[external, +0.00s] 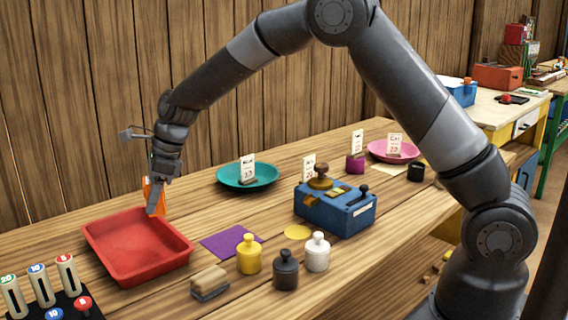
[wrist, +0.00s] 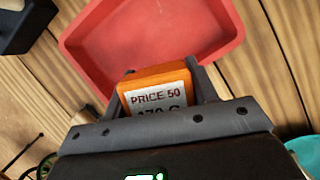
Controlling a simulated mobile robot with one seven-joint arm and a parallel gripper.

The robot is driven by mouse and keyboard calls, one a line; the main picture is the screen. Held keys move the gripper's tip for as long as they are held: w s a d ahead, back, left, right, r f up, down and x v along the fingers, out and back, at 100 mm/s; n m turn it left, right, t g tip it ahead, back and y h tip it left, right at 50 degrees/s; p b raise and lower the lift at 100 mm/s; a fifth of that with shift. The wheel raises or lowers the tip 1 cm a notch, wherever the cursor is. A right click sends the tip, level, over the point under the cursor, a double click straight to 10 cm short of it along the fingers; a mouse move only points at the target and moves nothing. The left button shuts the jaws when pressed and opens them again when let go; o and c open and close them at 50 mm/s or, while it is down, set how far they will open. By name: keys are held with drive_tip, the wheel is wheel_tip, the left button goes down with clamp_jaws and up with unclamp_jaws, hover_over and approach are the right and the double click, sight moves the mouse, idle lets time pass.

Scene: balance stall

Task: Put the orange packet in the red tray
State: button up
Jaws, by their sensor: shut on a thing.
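My gripper (external: 158,198) is shut on the orange packet (external: 149,186), above the back right part of the red tray (external: 180,259). In the wrist view the packet (wrist: 158,88) sits between the fingers of my gripper (wrist: 160,82), with a white label reading "PRICE 50". The red tray (wrist: 77,45) lies beyond it in that view, and its visible floor is empty. The fingers hide part of the packet in the external view. I cannot tell whether the packet touches the tray.
A purple mat (external: 230,243) lies right of the tray, with a yellow weight (external: 249,254), a black weight (external: 286,270) and a white weight (external: 317,252) nearby. A teal plate (external: 229,181) and a blue scale (external: 335,210) stand farther right. A rack (external: 60,307) is at front left.

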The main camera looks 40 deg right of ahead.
drive_tip(key=a+f, duration=0.1)
drive_tip(key=a, duration=0.1)
drive_tip(key=a+f, duration=0.1)
drive_tip(key=a, duration=0.1)
drive_tip(key=a+f, duration=0.2)
drive_tip(key=shift+w+a, duration=0.15)
drive_tip(key=shift+a, duration=0.2)
drive_tip(key=shift+f, duration=2)
drive_tip(key=shift+f, duration=0.1)
drive_tip(key=o, duration=1)
drive_tip(key=shift+o, duration=0.2)
drive_tip(key=v, duration=1.2)
